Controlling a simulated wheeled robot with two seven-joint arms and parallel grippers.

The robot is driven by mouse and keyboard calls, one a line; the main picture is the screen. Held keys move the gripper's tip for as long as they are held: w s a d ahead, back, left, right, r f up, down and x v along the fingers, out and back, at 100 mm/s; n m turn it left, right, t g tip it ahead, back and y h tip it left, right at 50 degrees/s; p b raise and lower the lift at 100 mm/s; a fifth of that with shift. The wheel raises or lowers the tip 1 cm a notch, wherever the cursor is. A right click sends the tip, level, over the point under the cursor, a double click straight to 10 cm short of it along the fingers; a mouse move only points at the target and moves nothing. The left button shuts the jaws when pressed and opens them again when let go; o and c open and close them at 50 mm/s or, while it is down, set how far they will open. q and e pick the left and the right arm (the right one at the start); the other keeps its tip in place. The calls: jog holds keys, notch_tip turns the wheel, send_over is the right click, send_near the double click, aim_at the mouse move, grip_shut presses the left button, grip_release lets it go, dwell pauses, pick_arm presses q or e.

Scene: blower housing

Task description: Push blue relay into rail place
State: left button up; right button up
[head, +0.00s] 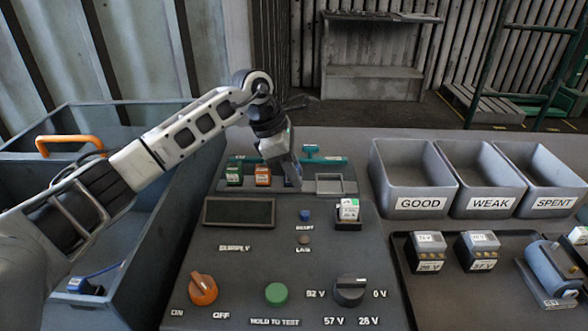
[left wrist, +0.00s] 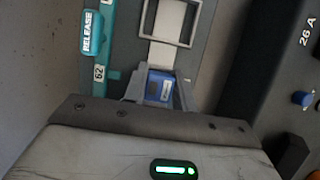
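The blue relay (left wrist: 160,88) shows between the two fingers of my left gripper (left wrist: 158,98) in the left wrist view. The fingers flank it closely on both sides. The relay is mostly hidden by the fingers there. Its underside is hidden, so I cannot tell how deep it sits. My right gripper is not in view.
A teal release lever (left wrist: 93,32) and an empty square frame (left wrist: 177,22) lie near the relay. The panel carries an orange knob (head: 203,289) and a green button (head: 276,294). Bins marked GOOD (head: 417,204), WEAK (head: 488,203) and SPENT (head: 554,203) stand right.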

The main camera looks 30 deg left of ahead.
pick_arm(q)
jog(key=o, duration=0.5)
jog(key=shift+f, duration=0.15)
jog(key=v, duration=1.6)
jog(key=shift+d+b, duration=0.1)
jog(key=shift+b, duration=0.2)
